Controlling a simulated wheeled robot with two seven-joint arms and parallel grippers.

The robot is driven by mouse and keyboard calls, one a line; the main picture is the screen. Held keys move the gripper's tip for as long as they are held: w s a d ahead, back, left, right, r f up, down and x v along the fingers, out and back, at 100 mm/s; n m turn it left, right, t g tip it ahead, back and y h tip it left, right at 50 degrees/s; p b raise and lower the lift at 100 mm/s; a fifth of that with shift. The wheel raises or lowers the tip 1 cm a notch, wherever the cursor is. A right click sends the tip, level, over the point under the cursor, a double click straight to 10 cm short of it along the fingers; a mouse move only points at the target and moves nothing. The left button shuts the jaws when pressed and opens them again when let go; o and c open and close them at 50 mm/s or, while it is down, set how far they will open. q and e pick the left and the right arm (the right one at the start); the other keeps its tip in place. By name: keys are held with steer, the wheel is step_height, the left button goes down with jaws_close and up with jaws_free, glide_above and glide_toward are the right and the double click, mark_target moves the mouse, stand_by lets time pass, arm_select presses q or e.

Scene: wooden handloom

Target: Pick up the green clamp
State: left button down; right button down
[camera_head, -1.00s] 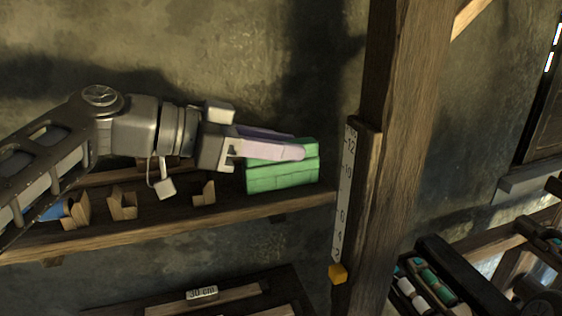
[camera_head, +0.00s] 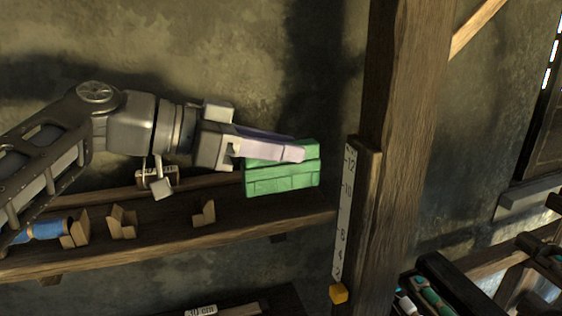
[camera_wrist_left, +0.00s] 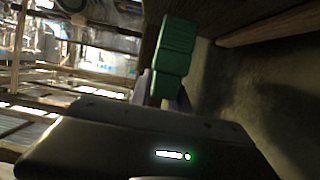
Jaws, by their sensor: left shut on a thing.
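The green clamp (camera_head: 282,178) is a blocky green piece at the right end of the wall shelf in the head view. My left gripper (camera_head: 298,151) comes in from the left and is shut on it, its pale lilac fingers lying along the clamp's upper part. The clamp appears to be held a little above the shelf board. In the left wrist view the clamp (camera_wrist_left: 175,55) stands out beyond the finger ends, which are mostly dark there. The far side of the clamp is hidden. My right gripper is not in view.
The wooden shelf (camera_head: 150,247) carries small wooden holders (camera_head: 122,221) and a blue spool (camera_head: 42,230). A thick upright post (camera_head: 403,130) with a white scale (camera_head: 343,215) and an orange marker (camera_head: 338,293) stands close right of the clamp. Bare wall lies above.

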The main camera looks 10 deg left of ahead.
arm_select(q)
step_height(320, 180, up, 15)
steer(key=p, duration=0.2)
steer(key=shift+p, duration=0.3)
stand_by(0.3)
